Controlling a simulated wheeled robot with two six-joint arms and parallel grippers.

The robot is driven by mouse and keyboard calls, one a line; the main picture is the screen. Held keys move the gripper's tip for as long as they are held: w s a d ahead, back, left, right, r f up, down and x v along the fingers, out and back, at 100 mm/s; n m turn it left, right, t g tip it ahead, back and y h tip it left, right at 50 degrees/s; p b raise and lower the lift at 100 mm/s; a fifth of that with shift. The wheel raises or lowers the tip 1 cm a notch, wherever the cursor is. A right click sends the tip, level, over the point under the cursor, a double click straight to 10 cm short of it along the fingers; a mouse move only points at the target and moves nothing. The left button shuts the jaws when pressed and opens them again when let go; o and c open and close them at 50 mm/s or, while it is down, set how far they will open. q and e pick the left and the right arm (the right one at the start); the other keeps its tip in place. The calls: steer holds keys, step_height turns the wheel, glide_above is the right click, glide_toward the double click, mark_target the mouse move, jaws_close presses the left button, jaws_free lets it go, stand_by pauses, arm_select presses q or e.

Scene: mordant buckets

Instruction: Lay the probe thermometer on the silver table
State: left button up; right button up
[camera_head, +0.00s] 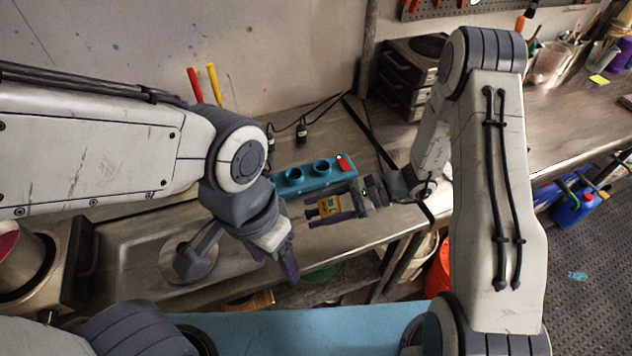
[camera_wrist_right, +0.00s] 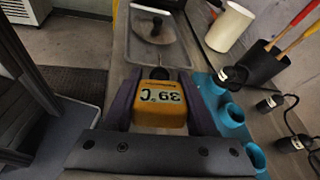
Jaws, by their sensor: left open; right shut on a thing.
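The probe thermometer (camera_head: 330,206) has a yellow body with a display and a dark end. My right gripper (camera_head: 328,207) is shut on it, above the front part of the silver table (camera_head: 385,222). In the right wrist view, the thermometer (camera_wrist_right: 160,103) sits between the purple fingers, its display reading 39 °C. I cannot tell how high it is above the metal top. My left gripper (camera_head: 287,265) is open, lower and to the left, near the table's front edge. Its fingers overlap in the view, and nothing shows between them.
A teal holder (camera_head: 290,184) with round wells and a red part stands just behind the thermometer. Black cables (camera_head: 318,108), a dark drawer unit (camera_head: 408,75) and a white cup (camera_wrist_right: 228,27) stand around the back.

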arm_select(q)
step_height(320, 180, down, 7)
steer(key=b, duration=0.7)
steer(key=shift+w, duration=0.35)
arm_select(e)
steer(key=shift+m+t+y, duration=0.3)
steer(key=shift+m+t, duration=0.2)
steer(key=shift+t, duration=0.2)
steer(key=w+f, duration=0.1)
steer(key=f, duration=0.1)
steer(key=w+f, duration=0.1)
steer(key=f, duration=0.2)
steer(key=w+f, duration=0.1)
steer(key=f, duration=0.1)
steer(key=shift+f, duration=0.35)
steer(key=o, duration=1.5)
steer(key=shift+c, duration=0.2)
arm_select(q)
steer(key=shift+f, duration=0.1)
arm_select(e)
steer(key=b+v, duration=0.2)
steer(key=v, duration=0.8)
steer(key=shift+w+d+r, duration=0.1)
steer(key=shift+d, duration=0.05)
arm_select(q)
step_height(320, 180, down, 2)
